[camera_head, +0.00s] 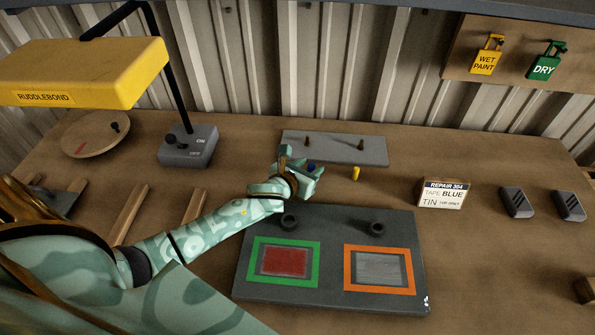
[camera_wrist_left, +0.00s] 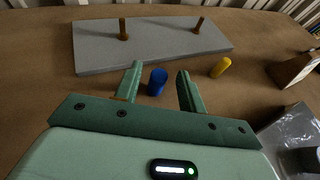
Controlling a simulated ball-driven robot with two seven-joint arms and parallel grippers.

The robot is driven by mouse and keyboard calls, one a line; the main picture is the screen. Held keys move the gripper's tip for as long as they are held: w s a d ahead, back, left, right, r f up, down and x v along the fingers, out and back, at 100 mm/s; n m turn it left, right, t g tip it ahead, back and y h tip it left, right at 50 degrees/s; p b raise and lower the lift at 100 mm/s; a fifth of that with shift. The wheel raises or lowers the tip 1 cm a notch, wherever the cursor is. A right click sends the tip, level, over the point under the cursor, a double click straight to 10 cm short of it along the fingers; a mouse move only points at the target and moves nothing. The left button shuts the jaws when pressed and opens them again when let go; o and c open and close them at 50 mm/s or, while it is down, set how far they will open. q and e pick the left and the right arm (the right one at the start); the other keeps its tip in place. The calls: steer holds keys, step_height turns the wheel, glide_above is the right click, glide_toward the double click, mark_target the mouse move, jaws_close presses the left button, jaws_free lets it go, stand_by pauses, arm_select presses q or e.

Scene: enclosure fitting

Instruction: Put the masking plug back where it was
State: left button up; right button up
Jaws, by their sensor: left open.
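A blue plug (camera_head: 311,166) stands upright on the bench in front of the grey peg plate; it also shows in the left wrist view (camera_wrist_left: 157,82). My left gripper (camera_head: 301,166) is open, with its fingertips (camera_wrist_left: 160,72) on either side of the blue plug and gaps showing. A yellow plug (camera_head: 356,173) stands to the right, outside the fingers; it shows in the wrist view too (camera_wrist_left: 220,67). I cannot tell from the frames which one is the masking plug. The dark panel (camera_head: 333,229) has two dark round bosses (camera_head: 289,221) (camera_head: 377,228). My right gripper is not in view.
The grey plate (camera_head: 335,147) behind carries two brown pegs (camera_head: 306,142) (camera_head: 361,143). A repair card (camera_head: 443,193) and two dark vented blocks (camera_head: 516,202) (camera_head: 569,206) are at right. A yellow lamp (camera_head: 85,70) overhangs the left.

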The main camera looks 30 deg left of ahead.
arm_select(q)
steer(key=p+v, duration=0.1)
steer(key=v, duration=0.6)
steer(key=shift+s+r+p, duration=0.25)
steer(key=shift+s+p, duration=0.05)
steer(key=shift+s, duration=0.2)
